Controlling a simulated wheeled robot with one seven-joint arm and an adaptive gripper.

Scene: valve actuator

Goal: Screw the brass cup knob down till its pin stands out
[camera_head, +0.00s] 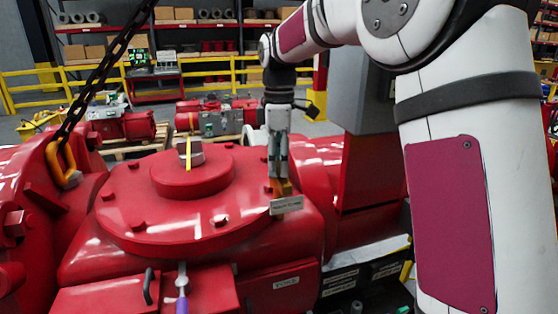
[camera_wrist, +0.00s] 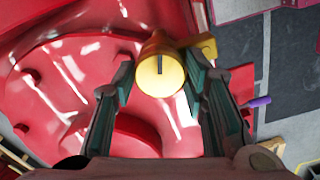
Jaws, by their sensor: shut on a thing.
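The brass cup knob (camera_wrist: 160,76) is between my gripper's two fingers in the wrist view, its round bright face toward the camera. A thin dark mark shows on the upper middle of that face; I cannot tell if it is the pin standing out. My gripper (camera_wrist: 158,66) is shut on the knob, one finger on each side. In the head view my gripper (camera_head: 279,170) points down over the right edge of the red actuator housing (camera_head: 120,222).
A round red cover (camera_head: 192,177) with a grey nut and yellow pointer stands left of my gripper. A chain with an orange hook (camera_head: 66,165) hangs at the left. A purple-handled tool (camera_head: 182,295) is at the front. Yellow railings (camera_head: 215,72) and shelves stand behind.

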